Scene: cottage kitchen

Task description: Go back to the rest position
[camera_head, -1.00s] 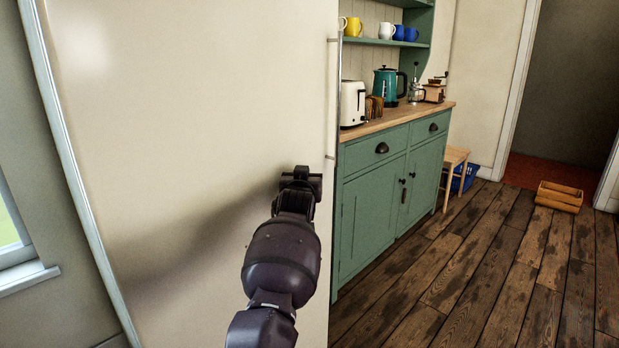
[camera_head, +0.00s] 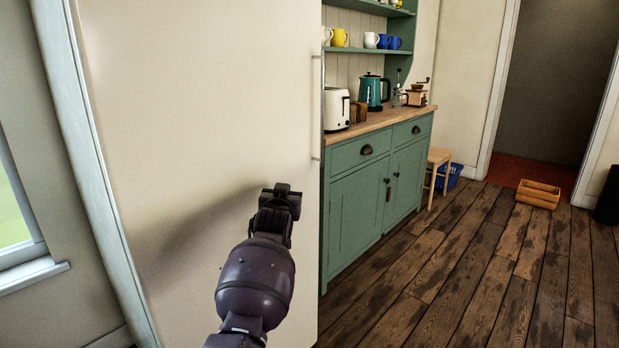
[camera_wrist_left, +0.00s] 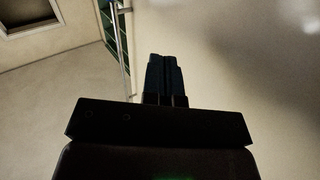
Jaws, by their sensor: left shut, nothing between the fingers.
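My left gripper (camera_head: 281,189) shows in the head view in front of a tall cream fridge-like door (camera_head: 200,90). Its fingers also show in the left wrist view (camera_wrist_left: 166,75), pressed together with nothing between them. The door's thin vertical handle (camera_head: 317,110) is to the right of the gripper and above it, with a gap in the picture. In the wrist view the handle (camera_wrist_left: 123,55) runs to the left of the fingers. My right gripper is in neither view.
A green cabinet (camera_head: 350,210) with a wooden counter stands right of the door, holding a white toaster (camera_head: 337,109) and a teal kettle (camera_head: 371,92). A small stool (camera_head: 437,170) and a wooden crate (camera_head: 538,194) are farther back. The plank floor (camera_head: 470,270) at right is open.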

